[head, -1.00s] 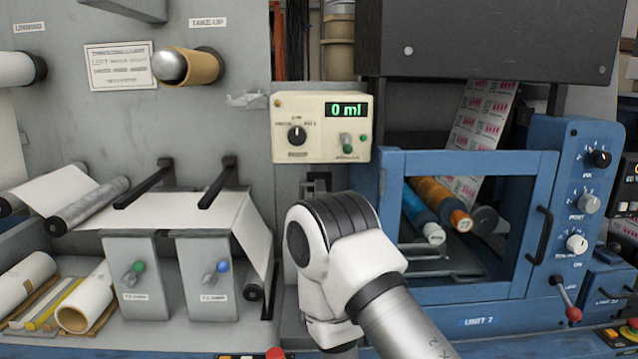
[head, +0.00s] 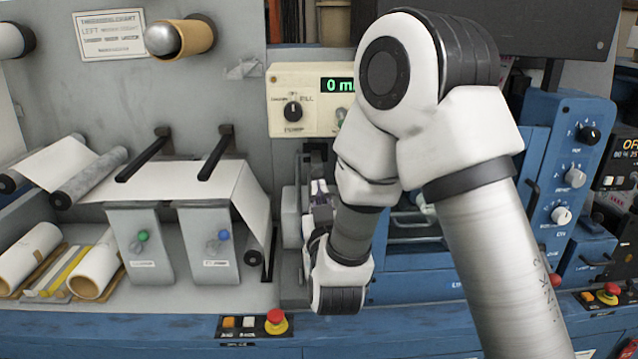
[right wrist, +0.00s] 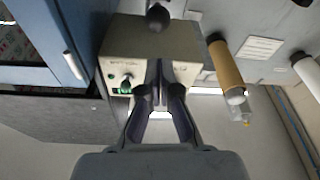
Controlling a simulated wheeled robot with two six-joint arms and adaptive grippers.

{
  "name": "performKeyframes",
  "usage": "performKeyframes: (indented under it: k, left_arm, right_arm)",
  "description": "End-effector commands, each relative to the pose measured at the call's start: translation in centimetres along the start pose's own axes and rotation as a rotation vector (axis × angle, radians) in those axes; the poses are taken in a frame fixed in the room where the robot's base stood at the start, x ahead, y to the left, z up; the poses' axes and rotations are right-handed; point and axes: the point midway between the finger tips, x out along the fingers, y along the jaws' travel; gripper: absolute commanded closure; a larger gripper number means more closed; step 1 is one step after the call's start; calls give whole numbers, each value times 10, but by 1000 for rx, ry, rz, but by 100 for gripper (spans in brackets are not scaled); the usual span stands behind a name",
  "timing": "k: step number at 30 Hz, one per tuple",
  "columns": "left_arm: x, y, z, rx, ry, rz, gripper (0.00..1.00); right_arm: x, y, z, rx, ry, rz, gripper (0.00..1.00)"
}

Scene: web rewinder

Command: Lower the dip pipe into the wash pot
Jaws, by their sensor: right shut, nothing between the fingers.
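My right gripper (head: 319,190) is partly hidden behind my own right arm in the head view, just below the cream dosing box. In the right wrist view the right gripper (right wrist: 158,78) is shut and empty, its fingers in front of the cream box (right wrist: 150,45). A dark ball-ended part (right wrist: 158,17) shows beyond the fingertips; I cannot tell whether it belongs to the dip pipe. I cannot make out the dip pipe or the wash pot for sure. The cream box (head: 300,98) reads 0 ml. My left gripper is out of view.
A blue door frame (right wrist: 64,45) stands beside the box. The take-up core (head: 190,36) is at upper left. Two grey plates with valves (head: 138,245) stand left of my arm. A red stop button (head: 276,320) sits on the front ledge.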

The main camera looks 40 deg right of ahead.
Motion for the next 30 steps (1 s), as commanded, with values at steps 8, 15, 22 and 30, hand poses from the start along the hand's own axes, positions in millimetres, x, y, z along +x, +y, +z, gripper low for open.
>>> performKeyframes:
  k: [8, 15, 22, 30]
  left_arm:
    - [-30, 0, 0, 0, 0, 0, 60]
    - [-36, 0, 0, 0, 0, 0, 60]
    - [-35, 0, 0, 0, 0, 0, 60]
    - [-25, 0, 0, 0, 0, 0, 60]
  right_arm:
    - [57, 2, -4, 1, -1, 3, 100]
    - [79, 1, -1, -1, 0, 1, 100]
    - [79, 0, 0, -1, 0, 0, 100]
    - [76, -2, 11, -1, -1, -1, 100]
